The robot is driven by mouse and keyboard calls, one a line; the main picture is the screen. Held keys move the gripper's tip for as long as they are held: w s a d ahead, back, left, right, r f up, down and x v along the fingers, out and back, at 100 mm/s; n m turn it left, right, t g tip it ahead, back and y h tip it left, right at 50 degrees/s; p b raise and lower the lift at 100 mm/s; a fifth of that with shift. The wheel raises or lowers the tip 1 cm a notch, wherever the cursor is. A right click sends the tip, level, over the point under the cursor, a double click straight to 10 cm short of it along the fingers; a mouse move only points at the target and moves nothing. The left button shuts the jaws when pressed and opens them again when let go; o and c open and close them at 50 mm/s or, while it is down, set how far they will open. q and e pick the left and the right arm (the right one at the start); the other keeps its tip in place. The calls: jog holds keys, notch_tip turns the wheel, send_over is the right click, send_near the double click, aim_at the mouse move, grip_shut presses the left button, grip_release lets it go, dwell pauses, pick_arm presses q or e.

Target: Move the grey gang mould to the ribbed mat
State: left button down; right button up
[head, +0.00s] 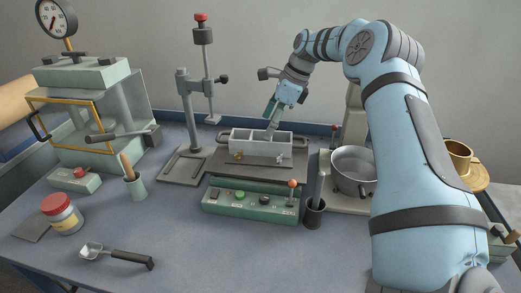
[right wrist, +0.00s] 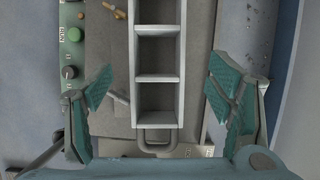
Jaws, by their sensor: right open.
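The grey gang mould (head: 258,150) is a pale open box with several compartments in a row. It sits on a dark plate (head: 217,161) behind the green control box. My right gripper (head: 271,121) is over the mould from above. In the right wrist view, its open fingers (right wrist: 161,90) lie on either side of the mould (right wrist: 158,79), with a gap on both sides. Nothing is held. A flat dark grey piece (head: 33,228) at the front left may be the ribbed mat; I cannot make out ribs. My left gripper is not in view.
The green control box (head: 248,202) stands in front of the plate. A stand with a post (head: 187,118) is left of it. A metal pan (head: 352,166) and a dark cup (head: 314,213) are to the right. A jar (head: 62,214) and scoop (head: 115,254) are front left. The front middle bench is clear.

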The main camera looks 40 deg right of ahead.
aim_at(261, 139)
jog(key=b+x, duration=0.1)
jog(key=x, duration=0.5)
jog(key=shift+a, duration=0.25)
jog(key=shift+c, duration=0.4)
